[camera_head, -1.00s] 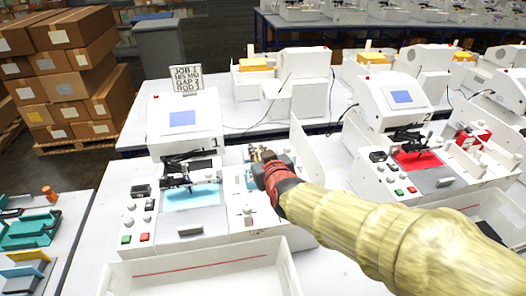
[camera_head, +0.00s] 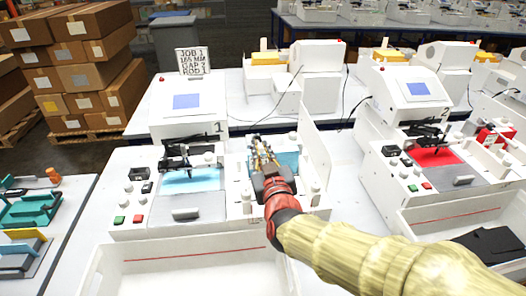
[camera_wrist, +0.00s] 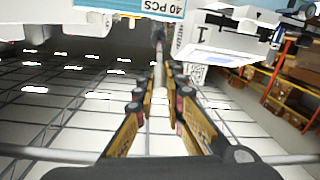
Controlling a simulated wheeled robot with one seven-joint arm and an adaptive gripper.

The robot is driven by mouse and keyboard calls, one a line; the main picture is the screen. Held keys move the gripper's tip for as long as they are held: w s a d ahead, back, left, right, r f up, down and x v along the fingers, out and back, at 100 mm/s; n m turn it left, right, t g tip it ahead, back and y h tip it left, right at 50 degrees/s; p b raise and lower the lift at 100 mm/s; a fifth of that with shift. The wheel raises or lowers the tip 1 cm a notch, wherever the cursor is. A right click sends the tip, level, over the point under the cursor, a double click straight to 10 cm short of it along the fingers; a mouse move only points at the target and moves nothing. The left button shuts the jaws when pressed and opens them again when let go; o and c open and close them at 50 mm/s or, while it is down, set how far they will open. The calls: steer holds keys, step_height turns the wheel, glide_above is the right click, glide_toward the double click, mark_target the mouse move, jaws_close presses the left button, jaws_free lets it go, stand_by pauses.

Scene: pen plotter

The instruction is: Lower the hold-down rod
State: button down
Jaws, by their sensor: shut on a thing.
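Plotter 1 (camera_head: 188,118) is a white machine with a blue screen, a black pen carriage (camera_head: 176,162) and a light-blue sheet (camera_head: 192,180). My gripper (camera_head: 260,147) is at the right-hand section of this machine, in front of a blue pad (camera_head: 288,160). In the wrist view its two fingers (camera_wrist: 161,62) converge on a thin pale rod (camera_wrist: 158,74), which I take to be the hold-down rod. The fingers are shut on it. The rod's ends and its height over the pad cannot be made out; in the head view my gripper covers it.
A white upright panel (camera_head: 318,143) stands close to the right of my gripper. A job card (camera_head: 192,62) stands atop plotter 1. A white tray (camera_head: 125,262) sits in front. Plotter 2 (camera_head: 408,97) is to the right. Stacked cartons (camera_head: 75,75) stand at back left.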

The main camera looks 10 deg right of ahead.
steer(key=c, duration=1.8)
jaws_free()
steer(key=shift+c, duration=0.2)
steer(key=shift+s, duration=0.1)
steer(key=s, duration=1.1)
steer(key=shift+s+d+r, duration=0.35)
steer(key=shift+s, duration=0.05)
